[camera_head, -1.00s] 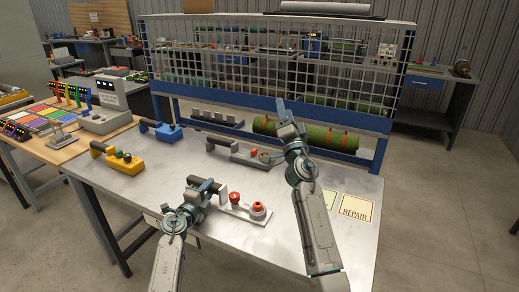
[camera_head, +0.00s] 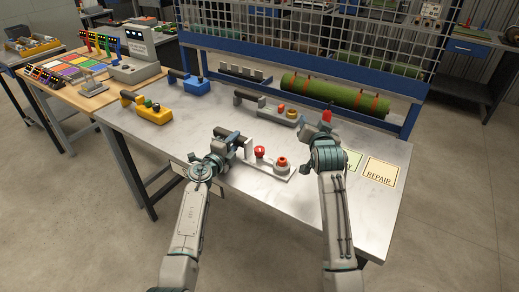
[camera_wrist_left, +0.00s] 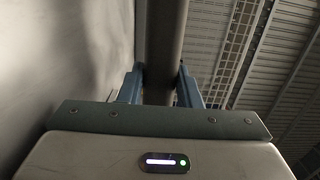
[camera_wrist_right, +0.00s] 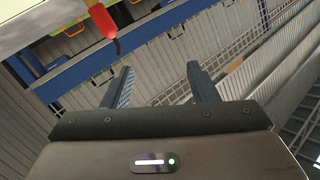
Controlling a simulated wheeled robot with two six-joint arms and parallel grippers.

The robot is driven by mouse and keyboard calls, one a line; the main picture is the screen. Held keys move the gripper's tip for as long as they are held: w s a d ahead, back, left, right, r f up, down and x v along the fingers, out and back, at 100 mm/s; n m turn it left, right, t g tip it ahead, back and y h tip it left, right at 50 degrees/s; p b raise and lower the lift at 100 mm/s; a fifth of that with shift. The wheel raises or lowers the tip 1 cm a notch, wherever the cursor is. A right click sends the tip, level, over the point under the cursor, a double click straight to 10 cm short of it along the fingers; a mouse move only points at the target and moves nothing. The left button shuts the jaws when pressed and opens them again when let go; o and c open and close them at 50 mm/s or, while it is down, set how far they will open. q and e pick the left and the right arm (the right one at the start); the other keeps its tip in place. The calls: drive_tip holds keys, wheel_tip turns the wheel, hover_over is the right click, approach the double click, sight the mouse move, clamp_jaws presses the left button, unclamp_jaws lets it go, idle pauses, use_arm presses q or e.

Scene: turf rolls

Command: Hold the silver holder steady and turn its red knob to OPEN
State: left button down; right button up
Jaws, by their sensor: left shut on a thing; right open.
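The silver holder (camera_head: 272,170) lies at the front of the metal table. It has a light plate, a red knob (camera_head: 260,152) and a second round copper-and-red knob (camera_head: 282,163) at its right end. My left gripper (camera_head: 232,143) is shut on the dark handle (camera_wrist_left: 163,45) at its left end. My right gripper (camera_wrist_right: 160,88) is open with nothing between its fingers. In the head view its arm stands to the right of the holder, apart from the knobs, and its fingertips are hard to make out. I cannot read any marks at the knobs.
A similar grey holder (camera_head: 265,110) lies behind, with yellow (camera_head: 154,115) and blue (camera_head: 197,87) ones to the left. A red thing (camera_head: 327,116) shows just beyond my right arm. A REPAIR card (camera_head: 380,172) lies right. A blue-framed mesh rack with a green roll (camera_head: 335,93) stands behind.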

drive_tip(key=s+a+f+n+g+y, duration=0.2)
drive_tip(key=s+a+f+n+y, duration=0.1)
drive_tip(key=a+f+n+y, duration=0.15)
drive_tip(key=n+g+y, duration=0.3)
drive_tip(key=n+y, duration=0.1)
drive_tip(key=n, duration=0.3)
approach(261, 149)
drive_tip(key=x, duration=1)
drive_tip(key=shift+w+a+f, duration=0.15)
drive_tip(key=shift+w+a, duration=0.05)
drive_tip(key=shift+a, duration=0.05)
drive_tip(key=c, duration=1)
